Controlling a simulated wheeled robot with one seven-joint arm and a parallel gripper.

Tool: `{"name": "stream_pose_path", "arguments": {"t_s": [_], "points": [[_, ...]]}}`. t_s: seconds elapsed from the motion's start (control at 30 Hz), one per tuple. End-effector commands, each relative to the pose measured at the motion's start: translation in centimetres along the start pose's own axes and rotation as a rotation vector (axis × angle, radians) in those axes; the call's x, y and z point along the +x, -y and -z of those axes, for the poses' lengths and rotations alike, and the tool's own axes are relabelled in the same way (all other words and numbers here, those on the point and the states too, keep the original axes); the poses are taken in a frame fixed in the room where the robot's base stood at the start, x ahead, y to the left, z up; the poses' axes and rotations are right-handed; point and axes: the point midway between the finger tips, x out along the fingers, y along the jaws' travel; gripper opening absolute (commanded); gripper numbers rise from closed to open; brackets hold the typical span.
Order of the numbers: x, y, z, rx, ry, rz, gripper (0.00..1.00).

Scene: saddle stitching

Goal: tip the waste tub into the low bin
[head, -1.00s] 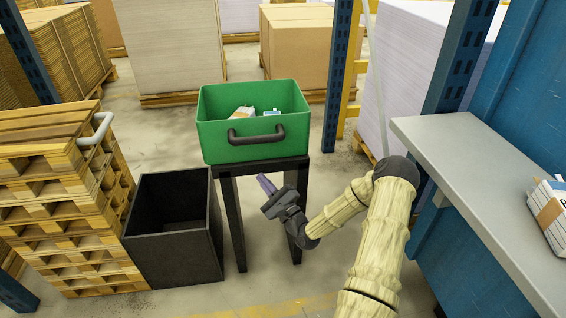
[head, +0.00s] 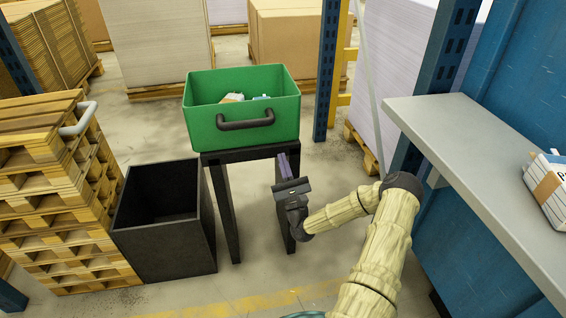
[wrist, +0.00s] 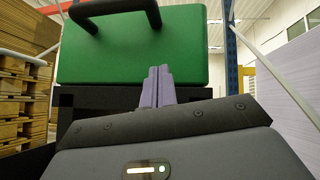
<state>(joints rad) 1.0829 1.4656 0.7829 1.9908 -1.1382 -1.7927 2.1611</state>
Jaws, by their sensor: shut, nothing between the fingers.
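The green waste tub (head: 281,130) stands upright on a black stand (head: 224,210), with a few white pieces inside and a dark handle (head: 246,121) on its near side. The low bin (head: 168,248) is a black open-topped box on the floor, left of the stand; its inside looks empty. My gripper (head: 283,158) is shut and empty, with its purple fingers pointing up, below and right of the handle. In the wrist view the fingers (wrist: 158,84) stand in front of the tub's lower wall, and the handle (wrist: 113,12) is cut off at the top left.
Stacked wooden pallets (head: 60,215) stand left of the bin, with a pale bent handle (head: 79,122) on them. A grey shelf (head: 450,140) juts in at the right. A blue rack post (head: 327,80) rises behind the tub's right side. Floor in front is clear.

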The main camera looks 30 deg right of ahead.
Motion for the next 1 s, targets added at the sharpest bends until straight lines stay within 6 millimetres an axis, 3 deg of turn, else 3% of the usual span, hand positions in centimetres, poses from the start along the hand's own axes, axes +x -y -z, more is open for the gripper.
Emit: {"name": "stream_pose_path", "arguments": {"t_s": [0.4,0.5,0.7,1.0], "points": [[7.4,-0.1,0.1,-0.002,0.003,-0.002,0.0],[8.5,0.0,-1.1,-0.001,0.003,-0.002,0.0],[9.9,0.0,-2.5,-0.001,0.0,-0.001,0.0],[10.2,0.0,-2.8,0.0,0.0,-0.001,0.0]]}}
